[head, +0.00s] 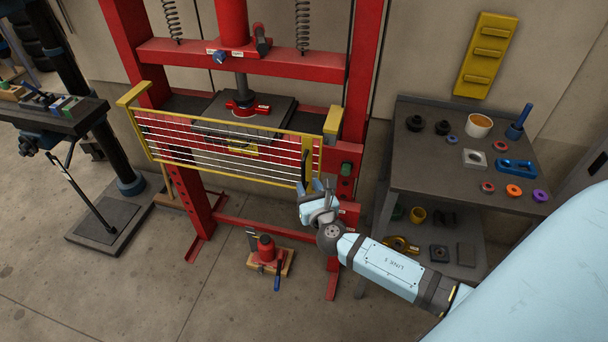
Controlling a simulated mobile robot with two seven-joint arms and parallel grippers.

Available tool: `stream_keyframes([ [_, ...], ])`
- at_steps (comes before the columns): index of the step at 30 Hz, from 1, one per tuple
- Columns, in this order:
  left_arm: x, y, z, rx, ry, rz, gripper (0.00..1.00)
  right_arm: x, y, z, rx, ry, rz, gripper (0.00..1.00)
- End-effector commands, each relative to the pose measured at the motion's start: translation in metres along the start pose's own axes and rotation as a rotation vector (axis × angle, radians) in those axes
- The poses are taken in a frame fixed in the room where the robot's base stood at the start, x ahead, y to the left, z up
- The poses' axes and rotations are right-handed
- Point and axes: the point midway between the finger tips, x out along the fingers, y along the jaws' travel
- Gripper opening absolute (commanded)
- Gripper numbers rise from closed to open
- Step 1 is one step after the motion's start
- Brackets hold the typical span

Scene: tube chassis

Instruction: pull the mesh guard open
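The mesh guard (222,120) is a yellow frame with pale horizontal bars across the front of a red press (345,90). It spans between yellow blocks on the two uprights and looks closed. A dark upright handle (304,168) is on the yellow plate at its right end. My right gripper (316,187) is at the lower end of this handle, coming from below right. Its fingers are small and partly hidden by its own body, so I cannot tell whether they grip the handle. My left gripper is not in view.
A dark table (440,180) with rings, cups and small parts stands right of the press. A red bottle jack (266,250) sits on the floor below the guard. The floor in front is mostly clear.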

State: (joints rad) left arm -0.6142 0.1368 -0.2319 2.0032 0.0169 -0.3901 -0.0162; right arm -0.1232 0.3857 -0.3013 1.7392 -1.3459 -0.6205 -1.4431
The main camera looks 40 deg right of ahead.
Motion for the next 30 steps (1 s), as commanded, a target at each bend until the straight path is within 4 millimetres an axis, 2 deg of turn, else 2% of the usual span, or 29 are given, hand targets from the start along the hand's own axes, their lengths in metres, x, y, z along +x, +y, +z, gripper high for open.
stream_keyframes([
  [3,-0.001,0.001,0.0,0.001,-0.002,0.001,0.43,0.022,0.0,0.001,0.001,0.0,-0.001,0.37],
  [9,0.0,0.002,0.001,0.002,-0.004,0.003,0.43,0.042,0.0,0.0,0.001,0.001,0.0,0.37],
  [20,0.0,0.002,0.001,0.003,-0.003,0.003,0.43,0.047,0.0,-0.001,0.002,0.001,0.0,0.37],
  [24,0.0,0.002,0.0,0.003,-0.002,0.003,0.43,0.046,0.0,-0.001,0.002,0.001,0.0,0.05],
  [25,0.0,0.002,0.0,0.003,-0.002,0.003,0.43,0.046,0.0,-0.001,0.002,0.001,0.0,0.0],
  [30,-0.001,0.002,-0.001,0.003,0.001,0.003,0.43,0.046,0.0,-0.001,0.002,0.001,0.0,0.0],
])
